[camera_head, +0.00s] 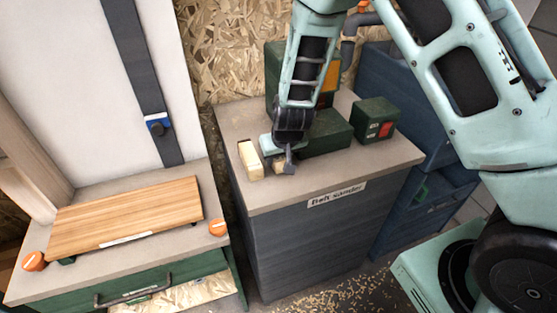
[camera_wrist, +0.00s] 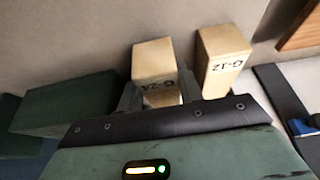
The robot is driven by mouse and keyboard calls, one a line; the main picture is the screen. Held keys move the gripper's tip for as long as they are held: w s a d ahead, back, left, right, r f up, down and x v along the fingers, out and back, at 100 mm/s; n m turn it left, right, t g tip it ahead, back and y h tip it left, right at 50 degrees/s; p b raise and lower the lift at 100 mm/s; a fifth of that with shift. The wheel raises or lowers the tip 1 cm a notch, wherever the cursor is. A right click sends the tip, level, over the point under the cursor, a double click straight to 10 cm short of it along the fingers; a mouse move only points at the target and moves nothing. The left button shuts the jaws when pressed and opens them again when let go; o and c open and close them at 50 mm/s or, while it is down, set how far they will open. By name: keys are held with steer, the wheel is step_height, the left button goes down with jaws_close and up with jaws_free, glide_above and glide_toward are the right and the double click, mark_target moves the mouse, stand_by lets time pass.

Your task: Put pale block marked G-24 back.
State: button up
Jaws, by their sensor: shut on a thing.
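The pale block marked G-24 (camera_wrist: 154,62) is between the fingers of my gripper (camera_wrist: 157,92) in the wrist view, its marking facing the camera. In the head view only a small part of this block (camera_head: 279,167) shows under my gripper (camera_head: 283,160), at the front of the grey bench top. My gripper is shut on it. I cannot tell whether the block touches the bench top. A second pale block, marked G-12 (camera_wrist: 222,58), stands close beside it, apart from the fingers. It also shows in the head view (camera_head: 250,161), left of my gripper.
The bench (camera_head: 310,225) carries a label reading "Belt sander". A green machine (camera_head: 328,136) stands right behind my gripper, with a green switch box (camera_head: 375,120) further right. A lower left bench holds a wooden board (camera_head: 125,215) and orange knobs (camera_head: 33,261). A gap separates the benches.

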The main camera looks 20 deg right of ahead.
steer(key=shift+f, duration=0.6)
steer(key=shift+f, duration=0.15)
steer(key=o, duration=1)
